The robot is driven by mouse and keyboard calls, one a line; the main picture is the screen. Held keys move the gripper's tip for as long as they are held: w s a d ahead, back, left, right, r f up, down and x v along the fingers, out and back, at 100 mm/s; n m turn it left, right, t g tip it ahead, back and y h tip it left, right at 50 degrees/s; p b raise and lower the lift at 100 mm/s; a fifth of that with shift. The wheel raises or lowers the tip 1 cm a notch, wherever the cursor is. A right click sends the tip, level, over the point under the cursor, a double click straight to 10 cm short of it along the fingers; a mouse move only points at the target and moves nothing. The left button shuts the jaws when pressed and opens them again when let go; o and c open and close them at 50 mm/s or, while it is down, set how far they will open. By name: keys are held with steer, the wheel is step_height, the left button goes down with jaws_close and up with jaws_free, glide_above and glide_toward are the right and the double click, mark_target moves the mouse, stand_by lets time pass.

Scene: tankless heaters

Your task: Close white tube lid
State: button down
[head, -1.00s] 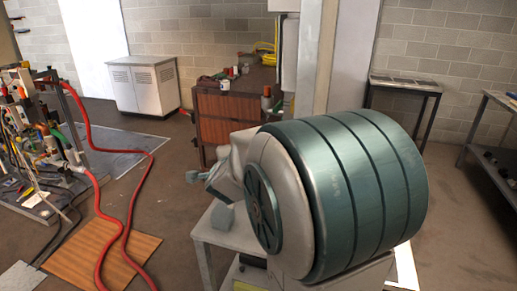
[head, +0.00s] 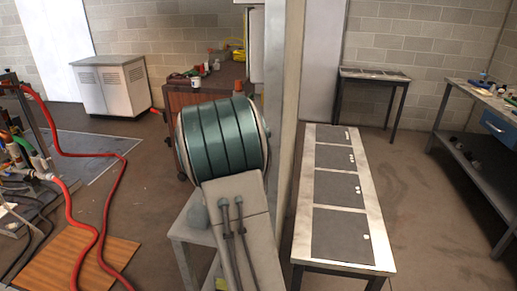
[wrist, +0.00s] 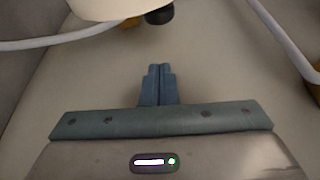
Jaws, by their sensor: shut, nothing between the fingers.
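I cannot make out a white tube lid with certainty in either view. In the wrist view, a cream rounded body (wrist: 108,8) with a dark knob (wrist: 159,14) under it shows at the top edge, cut off by the frame; I cannot tell what it is. My gripper (wrist: 157,71) has its two blue-grey fingers together, with nothing between them. It points towards this body, apart from it in the picture, over a plain beige surface. In the head view my arm hides the gripper.
A white curved tube (wrist: 52,43) and a pale bar (wrist: 284,40) flank the wrist view. In the head view, a grey table (head: 188,232) stands partly behind my arm. A long table with dark panels (head: 337,186) is to its right. Red hoses (head: 98,215) lie left.

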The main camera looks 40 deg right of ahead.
steer(key=w, duration=0.1)
steer(key=w+p, duration=0.1)
steer(key=w, duration=0.1)
steer(key=shift+w+a+r+p, duration=0.3)
steer(key=shift+w+a+p, duration=0.1)
steer(key=shift+d, duration=0.1)
